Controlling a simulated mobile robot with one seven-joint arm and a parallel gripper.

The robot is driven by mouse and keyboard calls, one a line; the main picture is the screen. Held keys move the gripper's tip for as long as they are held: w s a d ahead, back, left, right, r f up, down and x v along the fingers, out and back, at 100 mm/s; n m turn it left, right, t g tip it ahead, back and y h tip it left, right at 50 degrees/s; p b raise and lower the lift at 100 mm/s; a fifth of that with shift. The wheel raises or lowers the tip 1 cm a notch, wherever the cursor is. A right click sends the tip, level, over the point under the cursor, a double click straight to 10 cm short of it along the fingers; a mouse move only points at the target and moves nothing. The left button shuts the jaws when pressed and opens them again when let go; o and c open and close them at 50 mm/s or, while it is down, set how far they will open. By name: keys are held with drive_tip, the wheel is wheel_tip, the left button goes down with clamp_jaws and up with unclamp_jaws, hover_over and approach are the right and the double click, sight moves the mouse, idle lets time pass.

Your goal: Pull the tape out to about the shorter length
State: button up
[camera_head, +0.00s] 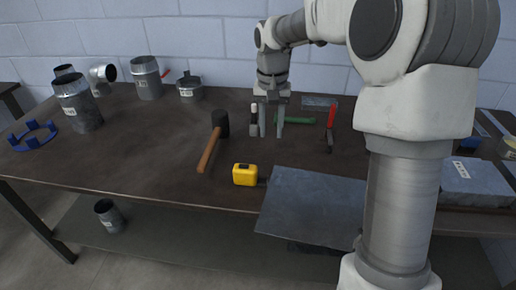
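A yellow tape measure (245,175) stands near the front edge of the dark workbench, just left of a flat grey metal sheet (312,208). A small dark part shows at its lower right side, beside the sheet; I cannot tell how much tape is out. My gripper (267,133) points down over the bench behind the tape measure, apart from it. Its two fingers are spread. A small upright object with a pale top (254,116) shows by the left finger; I cannot tell whether it touches.
A mallet (210,148) with a wooden handle lies left of my gripper. A green-handled tool (298,121) and a red-handled tool (331,118) lie to the right. A grey box (472,183) sits far right.

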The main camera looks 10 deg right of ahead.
sight(268, 181)
drive_tip(key=f, duration=0.6)
drive_tip(key=w+f+b, duration=0.1)
drive_tip(key=f, duration=0.5)
drive_tip(key=f+b, duration=0.1)
drive_tip(key=f, duration=0.5)
drive_tip(key=shift+w+f, duration=0.15)
drive_tip(key=shift+f, duration=0.05)
clamp_jaws()
idle(0.8)
